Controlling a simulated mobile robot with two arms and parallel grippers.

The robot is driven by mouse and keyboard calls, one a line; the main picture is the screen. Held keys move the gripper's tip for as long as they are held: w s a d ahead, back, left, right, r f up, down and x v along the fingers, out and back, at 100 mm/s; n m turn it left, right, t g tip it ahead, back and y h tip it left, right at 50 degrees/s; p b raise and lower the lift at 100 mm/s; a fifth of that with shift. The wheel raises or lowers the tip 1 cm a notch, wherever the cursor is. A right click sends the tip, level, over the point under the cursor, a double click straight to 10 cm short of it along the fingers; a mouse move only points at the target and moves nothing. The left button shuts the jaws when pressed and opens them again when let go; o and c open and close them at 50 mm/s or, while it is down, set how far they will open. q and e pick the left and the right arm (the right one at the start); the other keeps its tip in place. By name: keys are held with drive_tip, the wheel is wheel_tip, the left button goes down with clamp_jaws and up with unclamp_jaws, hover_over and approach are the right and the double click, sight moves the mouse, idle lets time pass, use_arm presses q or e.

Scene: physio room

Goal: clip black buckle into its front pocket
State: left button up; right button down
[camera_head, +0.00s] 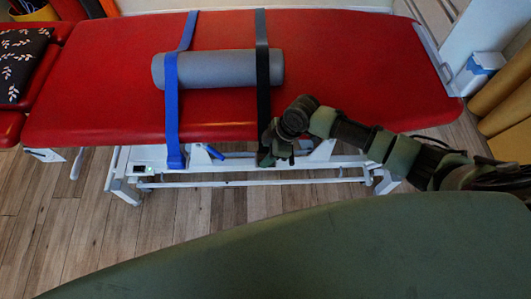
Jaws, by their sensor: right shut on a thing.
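A black strap (262,60) runs over a grey roll (218,69) on the red treatment table (340,60) and hangs over the table's front edge. My right gripper (271,154) is at the strap's low end, in front of the table's white frame. It is shut on the black buckle (264,159), which is small, dark and mostly covered by the gripper. The front pocket for the black buckle cannot be made out behind the gripper. My left gripper is not in view.
A blue strap (171,110) crosses the roll to the left, its blue end (176,160) at the front frame. A patterned black cushion (20,60) lies at far left. A white bin (478,74) and tan rolls (505,95) stand at right. Wooden floor (60,220) is clear in front.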

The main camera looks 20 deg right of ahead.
drive_tip(key=c, duration=0.9)
unclamp_jaws()
drive_tip(key=shift+o, duration=0.2)
drive_tip(key=v, duration=0.7)
drive_tip(key=shift+r, duration=0.4)
drive_tip(key=shift+s, duration=0.15)
